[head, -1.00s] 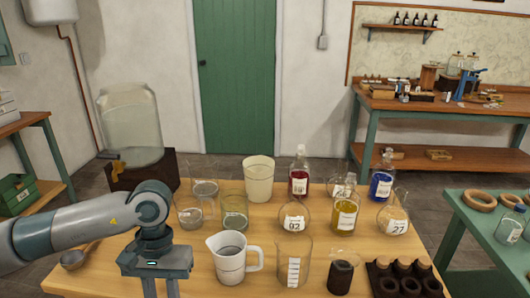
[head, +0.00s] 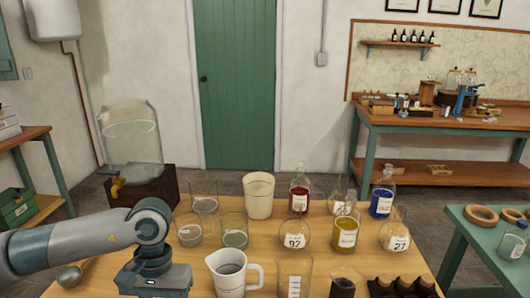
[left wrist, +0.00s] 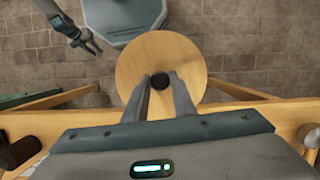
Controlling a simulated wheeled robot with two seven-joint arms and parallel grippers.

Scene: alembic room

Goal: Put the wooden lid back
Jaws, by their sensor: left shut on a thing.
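The wooden lid (left wrist: 134,70) is a round pale disc with a dark knob (left wrist: 159,81), seen in the left wrist view. My left gripper (left wrist: 160,86) is shut on the knob, one finger on each side. The lid hangs off the table's near edge, over the floor. The lid does not show in the head view, where only the wrist part of my left gripper (head: 152,281) is in frame. My right gripper (left wrist: 88,42) shows small at the top left of the left wrist view, empty, with its fingers apart.
A large glass jar (head: 131,138) with a tap stands on a dark wooden box behind the table (head: 272,232). Beakers, a white jug (head: 229,272), a cream beaker (head: 258,197) and several labelled flasks crowd the table. A green side table (head: 470,232) stands at right.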

